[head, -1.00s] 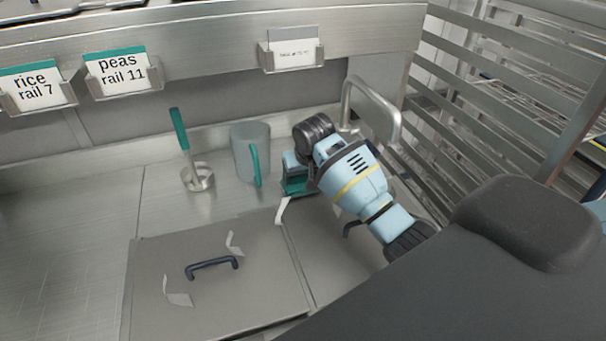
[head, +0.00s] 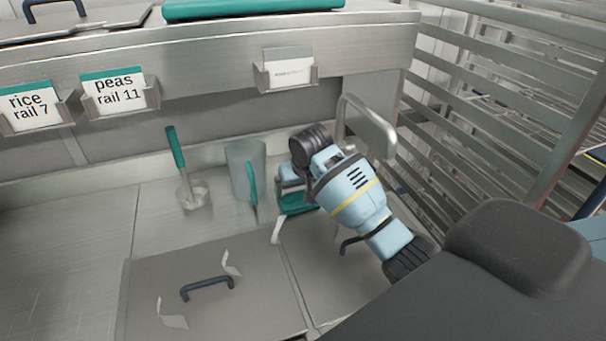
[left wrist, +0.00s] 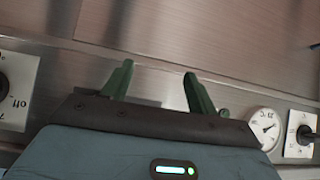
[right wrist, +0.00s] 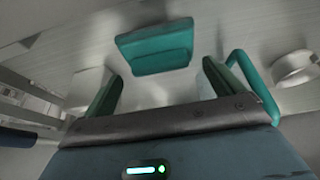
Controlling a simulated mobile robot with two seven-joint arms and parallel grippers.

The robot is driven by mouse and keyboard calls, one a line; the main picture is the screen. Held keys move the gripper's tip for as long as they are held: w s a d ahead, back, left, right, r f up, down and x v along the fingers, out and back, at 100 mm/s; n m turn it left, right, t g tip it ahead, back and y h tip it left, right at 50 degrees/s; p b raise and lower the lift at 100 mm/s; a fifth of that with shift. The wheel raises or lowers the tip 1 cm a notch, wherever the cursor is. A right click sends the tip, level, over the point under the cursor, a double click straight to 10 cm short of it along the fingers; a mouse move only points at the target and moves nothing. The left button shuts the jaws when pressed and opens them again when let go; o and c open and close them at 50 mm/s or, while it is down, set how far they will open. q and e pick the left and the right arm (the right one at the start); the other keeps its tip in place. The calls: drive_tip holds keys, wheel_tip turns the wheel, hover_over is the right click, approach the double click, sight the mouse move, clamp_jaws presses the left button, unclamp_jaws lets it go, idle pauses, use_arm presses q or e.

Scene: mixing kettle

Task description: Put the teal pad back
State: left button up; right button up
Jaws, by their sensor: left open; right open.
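The teal pad (right wrist: 156,48) lies on the steel counter in the right wrist view, just beyond my right fingertips and apart from them. In the head view, the pad (head: 298,204) shows partly under my right gripper (head: 291,184), which hides the rest. My right gripper (right wrist: 162,90) is open, with nothing between its fingers. My left gripper (left wrist: 158,85) is open and empty in the left wrist view, before a steel panel. It is not in the head view.
A grey jug (head: 245,165) with a teal handle stands left of the pad. A teal-handled tool (head: 176,150) stands further left. A bent steel tap (head: 370,120) is behind my right arm. Handled lids (head: 215,310) lie in front. A large teal item (head: 250,9) rests on the shelf above.

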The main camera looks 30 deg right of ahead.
drive_tip(key=d+v, duration=0.1)
drive_tip(key=v, duration=0.8)
drive_tip(key=shift+a+r, duration=0.3)
drive_tip(key=shift+a, duration=0.15)
drive_tip(key=shift+s, duration=0.1)
